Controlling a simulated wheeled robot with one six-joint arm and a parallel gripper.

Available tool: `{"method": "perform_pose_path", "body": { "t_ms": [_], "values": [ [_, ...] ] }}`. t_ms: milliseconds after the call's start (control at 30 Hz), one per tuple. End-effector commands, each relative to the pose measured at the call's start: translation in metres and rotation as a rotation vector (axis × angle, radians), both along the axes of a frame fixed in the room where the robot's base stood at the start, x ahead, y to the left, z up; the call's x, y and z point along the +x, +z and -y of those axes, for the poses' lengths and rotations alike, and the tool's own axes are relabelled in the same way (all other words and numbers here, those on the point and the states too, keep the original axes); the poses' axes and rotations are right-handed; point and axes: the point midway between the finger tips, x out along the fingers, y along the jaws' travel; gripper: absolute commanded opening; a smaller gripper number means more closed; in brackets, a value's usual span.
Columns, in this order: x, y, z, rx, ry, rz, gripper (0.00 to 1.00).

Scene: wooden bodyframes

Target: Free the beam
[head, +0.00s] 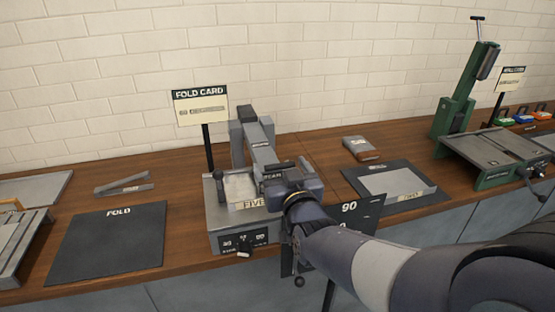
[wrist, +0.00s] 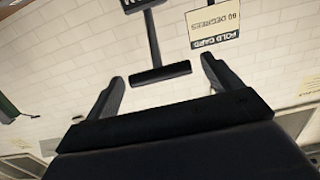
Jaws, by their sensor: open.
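Which part is the beam I cannot tell for sure; my wrist hides the machine's right front. My gripper (head: 280,175) is over the machine. In the wrist view my gripper (wrist: 163,78) is open, its two fingers apart. A black T-shaped bar (wrist: 160,73) shows between and just beyond the fingertips; I cannot see contact.
A fold card sign (head: 201,105) stands behind the machine; it shows upside down in the wrist view (wrist: 215,28). A dark fold mat (head: 108,240) lies left, a mat with a metal sheet (head: 398,182) right. A green machine (head: 490,150) stands far right. A brick wall is behind.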

Motion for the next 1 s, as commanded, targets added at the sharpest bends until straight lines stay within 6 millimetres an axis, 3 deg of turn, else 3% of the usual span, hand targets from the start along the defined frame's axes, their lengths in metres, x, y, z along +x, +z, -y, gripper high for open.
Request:
{"method": "perform_pose_path", "body": {
  "t_ms": [300,667,1000],
  "values": [
    [0.03,0.0,-0.008,0.0,0.0,-0.001,0.85],
    [0.033,0.0,-0.009,0.0,0.0,0.0,0.85],
    [0.033,0.0,-0.009,0.0,0.0,0.0,0.58]
  ]
}}
